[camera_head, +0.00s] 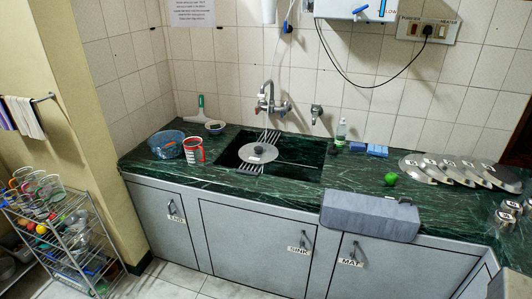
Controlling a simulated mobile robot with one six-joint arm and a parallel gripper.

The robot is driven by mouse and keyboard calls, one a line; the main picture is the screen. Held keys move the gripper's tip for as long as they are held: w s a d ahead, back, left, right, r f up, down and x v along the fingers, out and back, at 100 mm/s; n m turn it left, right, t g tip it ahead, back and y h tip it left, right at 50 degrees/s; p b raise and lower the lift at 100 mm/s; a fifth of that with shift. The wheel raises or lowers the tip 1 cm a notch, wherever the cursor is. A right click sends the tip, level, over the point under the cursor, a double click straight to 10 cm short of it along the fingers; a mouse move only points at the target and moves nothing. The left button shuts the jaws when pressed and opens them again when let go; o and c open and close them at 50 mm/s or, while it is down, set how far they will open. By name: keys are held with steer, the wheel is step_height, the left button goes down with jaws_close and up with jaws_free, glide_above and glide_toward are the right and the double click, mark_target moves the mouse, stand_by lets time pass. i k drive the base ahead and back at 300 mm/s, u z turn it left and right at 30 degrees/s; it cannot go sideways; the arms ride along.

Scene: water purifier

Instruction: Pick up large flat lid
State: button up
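Several flat, round grey metal lids lie in an overlapping row on the right side of the green counter. The leftmost lid (424,172) looks the largest and most exposed. The others (470,172) run to its right, with pale labels too small to read. Another round grey lid with a dark knob (258,153) rests on a slatted rack over the sink. I cannot tell for certain which one is the large flat lid. My gripper is not in view.
A green ball (391,179) sits left of the lid row. A grey mat (370,216) drapes over the counter's front edge. Small labelled metal containers (508,214) stand at the right. A blue bowl (167,144) and red cup (193,150) stand left of the sink.

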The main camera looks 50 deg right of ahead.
mark_target(254, 153)
steer(key=i, duration=1)
steer(key=z, duration=0.05)
